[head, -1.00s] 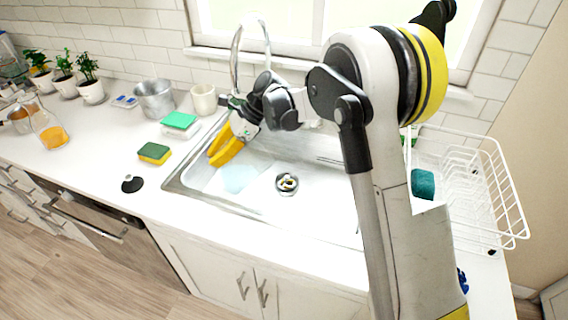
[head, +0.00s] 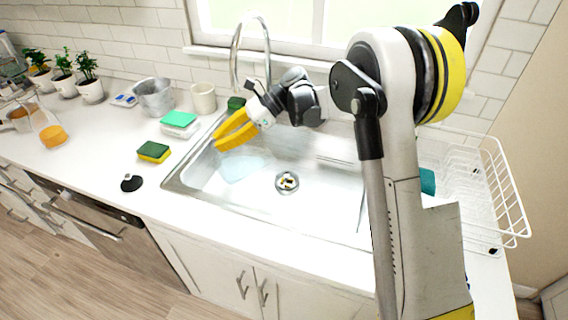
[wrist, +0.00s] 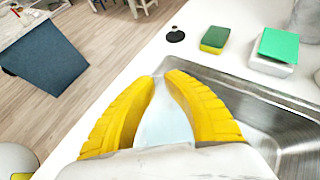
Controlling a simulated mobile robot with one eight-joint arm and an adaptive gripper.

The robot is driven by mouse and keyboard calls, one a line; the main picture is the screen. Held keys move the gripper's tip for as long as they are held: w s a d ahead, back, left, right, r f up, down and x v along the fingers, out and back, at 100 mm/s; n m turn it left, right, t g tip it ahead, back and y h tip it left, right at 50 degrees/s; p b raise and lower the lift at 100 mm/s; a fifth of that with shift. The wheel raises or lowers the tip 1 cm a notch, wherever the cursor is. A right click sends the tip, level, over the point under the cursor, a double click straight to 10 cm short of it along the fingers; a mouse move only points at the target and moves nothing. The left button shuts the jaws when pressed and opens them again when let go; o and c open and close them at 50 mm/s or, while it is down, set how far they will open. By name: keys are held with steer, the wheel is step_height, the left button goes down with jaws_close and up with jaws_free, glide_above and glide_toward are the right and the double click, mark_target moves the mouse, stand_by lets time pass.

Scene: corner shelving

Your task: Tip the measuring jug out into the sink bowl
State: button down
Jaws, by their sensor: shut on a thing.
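The pale blue, see-through measuring jug (head: 240,168) shows below the yellow fingers in the head view, over the left part of the sink bowl (head: 318,190). In the wrist view the jug (wrist: 165,125) shows between the fingers. My gripper (head: 224,138) is shut on it, with its fingers pointing left and down. In the wrist view the fingertips (wrist: 165,77) nearly meet, near the sink's edge. The jug's outline is faint. I cannot tell its exact tilt or whether anything is inside.
A tall faucet (head: 236,55) stands behind the sink. A sponge (head: 153,152), a green-topped block (head: 179,122) and a black knobbed lid (head: 131,183) lie on the left counter. A metal bucket (head: 154,98) and a cream cup (head: 203,98) stand behind. A white dish rack (head: 490,190) is on the right.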

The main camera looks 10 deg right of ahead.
steer(key=shift+d+r, duration=0.15)
steer(key=shift+r, duration=0.05)
steer(key=shift+d+r+y, duration=0.15)
steer(key=shift+r+y, duration=0.05)
steer(key=shift+y, duration=0.1)
steer(key=shift+w+d+r+y+b, duration=0.1)
steer(key=shift+d+r+y+b, duration=0.35)
steer(key=shift+d+r+y, duration=0.25)
stand_by(0.4)
steer(key=shift+r, duration=0.1)
